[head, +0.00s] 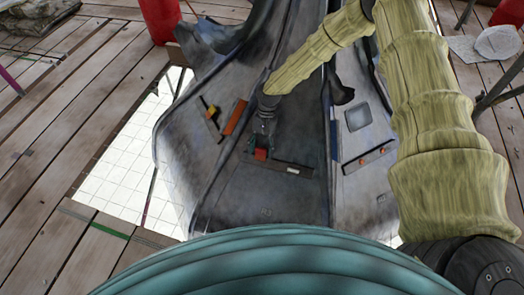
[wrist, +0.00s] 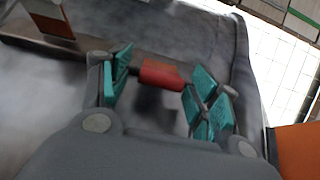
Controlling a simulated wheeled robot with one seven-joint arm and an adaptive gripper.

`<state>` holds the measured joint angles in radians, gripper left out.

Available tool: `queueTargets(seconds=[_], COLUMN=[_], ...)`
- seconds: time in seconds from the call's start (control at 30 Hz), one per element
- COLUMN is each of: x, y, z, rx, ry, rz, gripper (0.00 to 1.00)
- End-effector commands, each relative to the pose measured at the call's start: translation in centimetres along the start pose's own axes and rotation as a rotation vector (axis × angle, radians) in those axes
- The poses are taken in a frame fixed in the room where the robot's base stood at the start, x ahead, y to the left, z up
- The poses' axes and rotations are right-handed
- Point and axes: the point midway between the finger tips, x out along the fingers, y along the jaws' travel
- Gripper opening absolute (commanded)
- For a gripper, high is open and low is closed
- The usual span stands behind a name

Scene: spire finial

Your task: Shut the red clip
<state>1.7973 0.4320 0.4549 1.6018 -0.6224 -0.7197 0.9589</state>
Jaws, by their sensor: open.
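The red clip (wrist: 163,74) shows in the wrist view as a small red block on a dark strip fixed to the grey metal surface. My gripper (wrist: 157,88) is open, with teal finger pads on either side of the clip. A gap shows between the clip and the left pad; the right pad is very close to it, and I cannot tell whether they touch. In the head view the clip (head: 261,154) shows at the tips of my gripper (head: 261,148). Whether the clip is open or shut is unclear.
Wooden planks (head: 60,150) surround an opening over white tiles (head: 120,170). A red container (head: 160,20) stands at the back left.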

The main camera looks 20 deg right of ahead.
Motion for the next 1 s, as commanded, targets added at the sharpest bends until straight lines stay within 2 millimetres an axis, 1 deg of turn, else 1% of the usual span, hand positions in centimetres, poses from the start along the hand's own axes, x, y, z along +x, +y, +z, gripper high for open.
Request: queueTargets(seconds=[0.03, 0.17, 0.47, 0.5, 0.57, 0.6, 0.73, 1.0], x=[0.44, 0.98, 1.08, 1.08, 1.07, 1.07, 1.07, 1.14], y=[-0.03, -0.05, -0.05, -0.05, -0.04, -0.04, -0.03, 0.16], z=[-0.02, 0.01, 0.02, 0.02, 0.02, 0.02, 0.02, -0.28], rx=[-0.001, 0.0, 0.0, 0.0, 0.0, 0.0, 0.0, 0.003], ry=[0.0, 0.0, 0.0, 0.0, 0.0, 0.0, 0.0, -0.029], rz=[-0.001, -0.001, -0.001, -0.001, -0.001, -0.001, -0.001, 0.006], gripper=[0.62, 0.62, 0.62, 0.54, 0.43, 0.36, 0.12, 0.11])
